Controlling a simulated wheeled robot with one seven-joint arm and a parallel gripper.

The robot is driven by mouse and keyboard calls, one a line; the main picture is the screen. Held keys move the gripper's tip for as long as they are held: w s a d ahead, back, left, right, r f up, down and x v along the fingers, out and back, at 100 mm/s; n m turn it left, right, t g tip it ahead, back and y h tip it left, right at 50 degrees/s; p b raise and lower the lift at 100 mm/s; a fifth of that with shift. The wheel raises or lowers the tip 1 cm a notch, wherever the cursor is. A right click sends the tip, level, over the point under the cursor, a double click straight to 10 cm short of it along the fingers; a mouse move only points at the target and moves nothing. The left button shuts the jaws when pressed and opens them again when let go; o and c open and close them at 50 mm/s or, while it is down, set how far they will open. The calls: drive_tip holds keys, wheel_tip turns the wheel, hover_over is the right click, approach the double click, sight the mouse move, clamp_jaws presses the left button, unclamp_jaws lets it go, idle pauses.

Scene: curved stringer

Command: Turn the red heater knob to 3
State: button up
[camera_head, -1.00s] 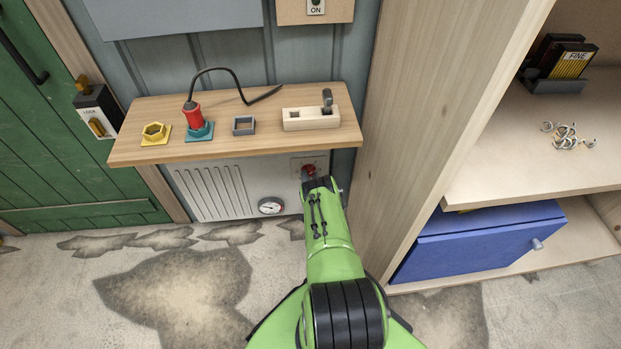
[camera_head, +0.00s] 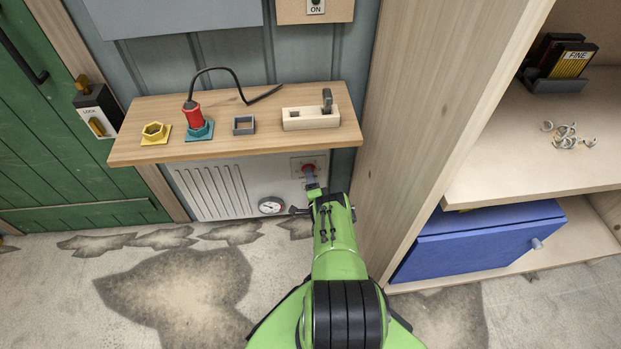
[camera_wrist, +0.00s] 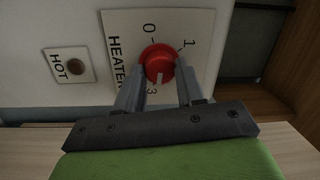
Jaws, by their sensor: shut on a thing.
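The red heater knob (camera_wrist: 158,64) sits on a pale plate (camera_wrist: 120,50) marked HEATER, with 0, 1 and 3 around it; no 2 shows. A white mark on the knob's face points down in the wrist view, close to the 3. My gripper (camera_wrist: 160,88) is shut on the knob, one finger at each side. In the head view the knob (camera_head: 308,168) shows just beyond my gripper (camera_head: 312,184), below the shelf on the wall.
A wooden shelf (camera_head: 230,148) above holds a yellow hex piece, a red-handled tool, a grey square frame and a wooden block. A round gauge (camera_head: 271,205) is left of my gripper. A wooden cabinet side (camera_head: 410,130) stands close on the right.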

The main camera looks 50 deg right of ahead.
drive_tip(key=shift+f+m, duration=0.1)
drive_tip(key=shift+m, duration=0.5)
drive_tip(key=o, duration=1)
drive_tip(key=shift+a, duration=0.1)
